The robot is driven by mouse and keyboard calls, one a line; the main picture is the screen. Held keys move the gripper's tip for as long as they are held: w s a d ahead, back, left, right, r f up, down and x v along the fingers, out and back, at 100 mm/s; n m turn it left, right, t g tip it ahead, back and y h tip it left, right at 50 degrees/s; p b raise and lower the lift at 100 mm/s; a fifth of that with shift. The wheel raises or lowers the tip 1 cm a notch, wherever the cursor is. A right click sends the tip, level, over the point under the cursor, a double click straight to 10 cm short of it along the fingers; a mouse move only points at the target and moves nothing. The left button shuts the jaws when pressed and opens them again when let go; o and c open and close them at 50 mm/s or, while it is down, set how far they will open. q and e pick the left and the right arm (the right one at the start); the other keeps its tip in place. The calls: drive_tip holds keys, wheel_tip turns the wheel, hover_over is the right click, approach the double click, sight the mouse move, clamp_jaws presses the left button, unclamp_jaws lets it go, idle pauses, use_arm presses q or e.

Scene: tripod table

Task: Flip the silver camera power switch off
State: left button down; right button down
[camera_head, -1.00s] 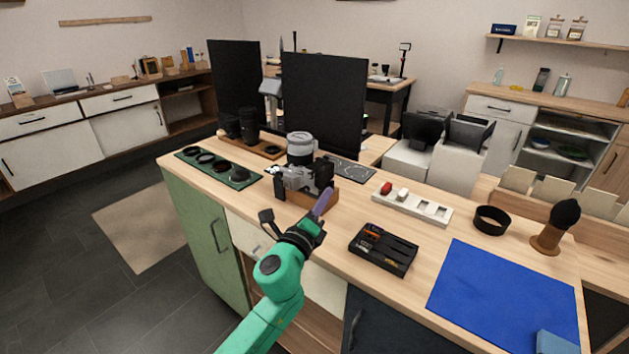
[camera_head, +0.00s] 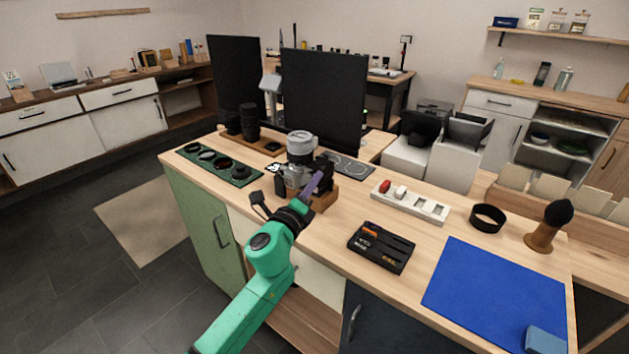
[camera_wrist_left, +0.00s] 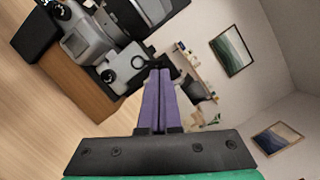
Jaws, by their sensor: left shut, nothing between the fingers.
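The silver camera (camera_head: 284,176) sits among the camera gear on a wooden stand (camera_head: 327,198) near the middle of the bench. A black camera body (camera_head: 327,168) is close beside it, and a large grey lens (camera_head: 301,147) rises behind. My left gripper (camera_head: 319,179), with purple fingers, is shut and empty and overlaps the right side of this group. In the left wrist view, the fingertips (camera_wrist_left: 160,74) point just right of a silver camera body (camera_wrist_left: 124,67); I cannot tell whether they touch it. The power switch is too small to make out. My right gripper is not in view.
A dark monitor (camera_head: 322,100) stands behind the cameras. A green lens tray (camera_head: 222,166) lies to the left. A white block with a red piece (camera_head: 409,202), a black tool tray (camera_head: 381,248) and a blue mat (camera_head: 495,297) lie to the right, with bare wood between.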

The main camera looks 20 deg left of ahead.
use_arm(q)
drive_tip(key=shift+r+n+p, duration=0.25)
drive_tip(key=shift+n+p, duration=0.45)
drive_tip(key=shift+w+a+r+n+g+y+p, duration=0.1)
drive_tip(key=shift+a+r+n+g+y+p, duration=0.15)
drive_tip(key=shift+n+p, duration=0.6)
drive_tip(key=shift+r+n+g+y+p, duration=0.15)
drive_tip(key=shift+r+n+p, duration=0.3)
drive_tip(key=shift+p, duration=0.6)
drive_tip(key=n+p, duration=0.2)
drive_tip(key=n, duration=0.1)
drive_tip(key=shift+a+g, duration=0.15)
drive_tip(key=shift+g, duration=0.25)
drive_tip(key=shift+f, duration=0.1)
drive_tip(key=shift+a, duration=0.1)
